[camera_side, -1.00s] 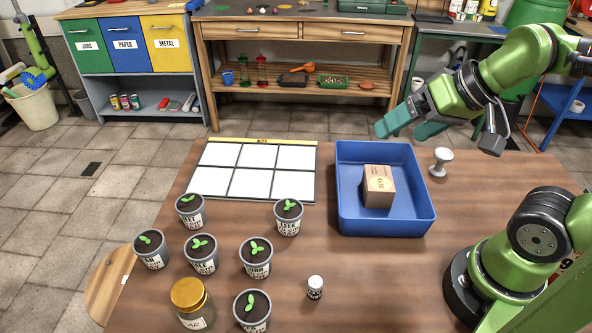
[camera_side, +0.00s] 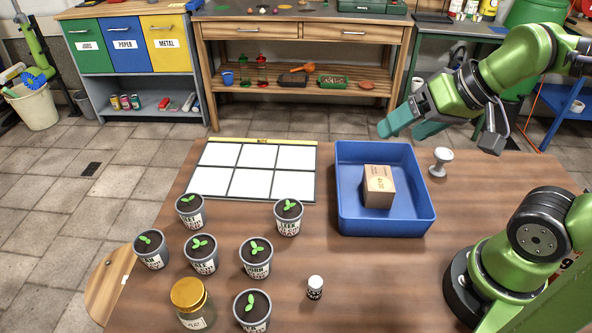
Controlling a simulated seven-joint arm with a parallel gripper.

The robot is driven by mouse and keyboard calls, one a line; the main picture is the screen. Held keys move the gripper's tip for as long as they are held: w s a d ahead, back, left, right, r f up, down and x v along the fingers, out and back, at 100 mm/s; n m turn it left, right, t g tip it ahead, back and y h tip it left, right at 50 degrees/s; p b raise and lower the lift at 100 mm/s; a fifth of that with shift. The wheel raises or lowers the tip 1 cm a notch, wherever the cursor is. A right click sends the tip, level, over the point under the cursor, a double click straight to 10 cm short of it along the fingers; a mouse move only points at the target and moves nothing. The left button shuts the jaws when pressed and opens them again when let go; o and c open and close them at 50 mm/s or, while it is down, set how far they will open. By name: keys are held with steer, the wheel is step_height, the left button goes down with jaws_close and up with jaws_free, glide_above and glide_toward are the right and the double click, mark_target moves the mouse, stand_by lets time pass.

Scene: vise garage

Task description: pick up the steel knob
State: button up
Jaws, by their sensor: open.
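The steel knob (camera_side: 441,161) is a pale grey, spool-like piece with a wide round top. It stands on the wooden table just right of the blue tray, near the table's far edge. My gripper (camera_side: 400,129) is open, with teal fingers pointing left and down. In the picture it is above and left of the knob, over the far right corner of the tray. Nothing shows between the fingers, and they appear apart from the knob.
The blue tray (camera_side: 429,222) holds a cardboard box (camera_side: 378,186). A white grid board (camera_side: 252,171) lies left of it. Several potted seedlings (camera_side: 256,257), a gold-lidded jar (camera_side: 192,304) and a small white-capped bottle (camera_side: 315,287) stand in front. The table right of the knob is clear.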

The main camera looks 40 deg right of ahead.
steer(key=w+d+f+m+g+h, duration=0.1)
steer(key=w+d+f+m+g, duration=0.15)
steer(key=d, duration=0.55)
steer(key=n+g+h, duration=0.1)
steer(key=n+g, duration=0.4)
steer(key=n, duration=0.2)
glide_above(444, 152)
step_height(444, 152, down, 4)
steer(key=f, duration=0.1)
step_height(444, 152, down, 16)
steer(key=shift+s+f, duration=0.1)
steer(key=shift+c, duration=0.3)
steer(key=c, duration=1.2)
